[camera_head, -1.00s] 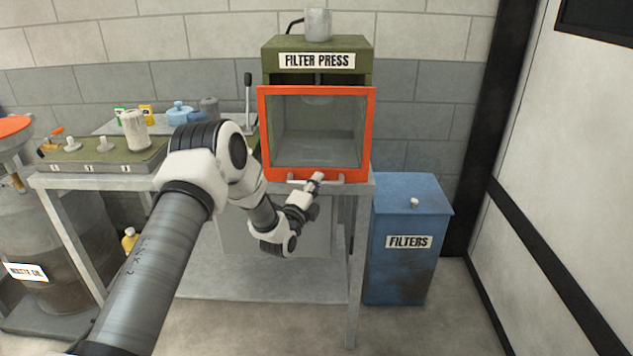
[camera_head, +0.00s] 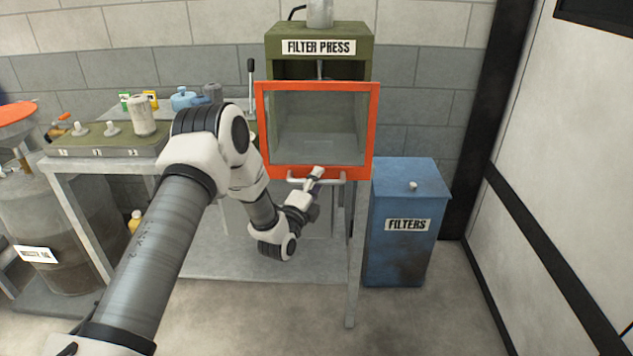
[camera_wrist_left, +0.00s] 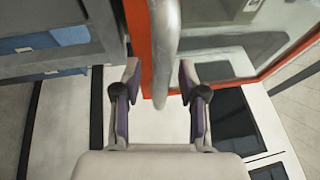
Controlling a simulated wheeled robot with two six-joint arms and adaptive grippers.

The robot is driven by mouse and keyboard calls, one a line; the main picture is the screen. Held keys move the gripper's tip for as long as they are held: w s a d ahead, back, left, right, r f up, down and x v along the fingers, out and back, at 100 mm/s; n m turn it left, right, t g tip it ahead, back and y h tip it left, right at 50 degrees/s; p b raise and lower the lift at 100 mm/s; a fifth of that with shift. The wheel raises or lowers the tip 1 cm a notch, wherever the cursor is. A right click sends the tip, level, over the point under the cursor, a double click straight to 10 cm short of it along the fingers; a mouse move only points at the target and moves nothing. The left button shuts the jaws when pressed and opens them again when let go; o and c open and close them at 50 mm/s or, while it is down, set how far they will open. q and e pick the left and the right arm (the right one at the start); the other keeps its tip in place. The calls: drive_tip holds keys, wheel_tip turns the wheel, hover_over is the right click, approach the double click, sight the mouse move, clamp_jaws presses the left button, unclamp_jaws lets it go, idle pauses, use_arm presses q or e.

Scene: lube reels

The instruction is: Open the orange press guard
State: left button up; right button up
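The orange press guard (camera_head: 317,87) is a square orange frame with a clear pane on the front of the green filter press (camera_head: 275,45). A dark gap shows between its top edge and the press head. A pale bar handle (camera_head: 334,182) runs along its bottom edge. My left gripper (camera_head: 316,173) is at this handle. In the left wrist view, the fingers of my left gripper (camera_wrist_left: 160,82) are apart. The orange frame (camera_wrist_left: 140,35) is beside the bar. My right gripper is out of view.
A blue filters bin (camera_head: 405,255) stands right of the press table (camera_head: 352,240). A green tray (camera_head: 105,145) with pegs and a white filter (camera_head: 141,115) is on the left. A lever (camera_head: 251,85) stands left of the press. The floor in front is clear.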

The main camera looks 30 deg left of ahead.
use_arm(q)
drive_tip(key=v, duration=1.2)
drive_tip(key=s+d+f+m+g+h, duration=0.1)
drive_tip(key=s+d+f+g+h, duration=0.15)
drive_tip(key=d+f, duration=0.45)
drive_tip(key=s+d+f+g+h, duration=0.2)
drive_tip(key=s+d+f+g, duration=0.15)
drive_tip(key=d+f, duration=0.35)
drive_tip(key=s+d+f+n+g, duration=0.3)
drive_tip(key=s+f+n+g, duration=0.3)
drive_tip(key=s+f, duration=0.4)
drive_tip(key=s+a+f+n+g+y, duration=0.1)
drive_tip(key=s+n+g, duration=0.6)
drive_tip(key=s+n, duration=0.5)
drive_tip(key=s, duration=0.3)
drive_tip(key=shift+s+a+f+g, duration=0.15)
drive_tip(key=shift+a+f+g, duration=0.05)
drive_tip(key=shift+f+g, duration=0.2)
